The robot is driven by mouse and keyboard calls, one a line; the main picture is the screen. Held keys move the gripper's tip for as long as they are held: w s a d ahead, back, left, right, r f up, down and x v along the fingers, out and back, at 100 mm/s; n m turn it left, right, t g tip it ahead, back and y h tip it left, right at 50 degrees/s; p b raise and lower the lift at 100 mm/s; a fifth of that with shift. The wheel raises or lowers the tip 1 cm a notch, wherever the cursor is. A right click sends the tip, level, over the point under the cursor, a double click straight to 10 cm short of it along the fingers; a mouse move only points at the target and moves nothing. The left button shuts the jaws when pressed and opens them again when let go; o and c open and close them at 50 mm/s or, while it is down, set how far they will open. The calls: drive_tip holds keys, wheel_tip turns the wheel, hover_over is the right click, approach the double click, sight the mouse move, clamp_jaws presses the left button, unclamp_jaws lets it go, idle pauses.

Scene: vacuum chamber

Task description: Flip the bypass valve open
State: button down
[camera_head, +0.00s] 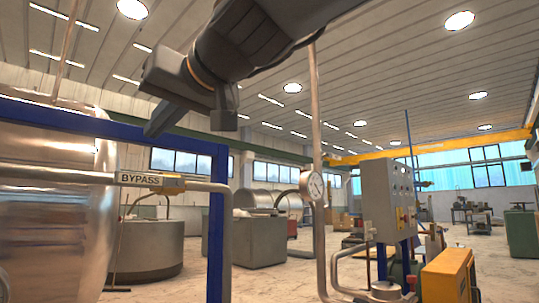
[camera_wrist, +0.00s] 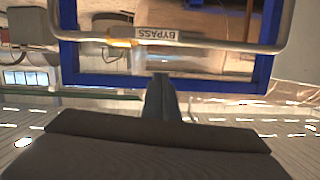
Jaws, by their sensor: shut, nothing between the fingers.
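A horizontal pipe carries a white label (camera_head: 139,179) reading BYPASS. Right beside the label on the same pipe is a small yellow valve part (camera_head: 173,185); how its lever is turned is too small to tell. In the wrist view, the label (camera_wrist: 157,35) appears upside down, with the yellow part (camera_wrist: 122,43) to its left. My gripper (camera_head: 153,130) is shut and empty, above the label and valve in the head view and apart from them. Its shut fingers (camera_wrist: 161,78) point toward the pipe in the wrist view.
A blue frame (camera_head: 217,230) stands around the pipe, next to a large shiny tank (camera_head: 50,235) at left. A pressure gauge (camera_head: 312,186) on a vertical pipe and a grey control box (camera_head: 387,197) stand to the right. Open floor lies beyond.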

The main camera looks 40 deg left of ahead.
drive_tip(key=shift+v, duration=2.1)
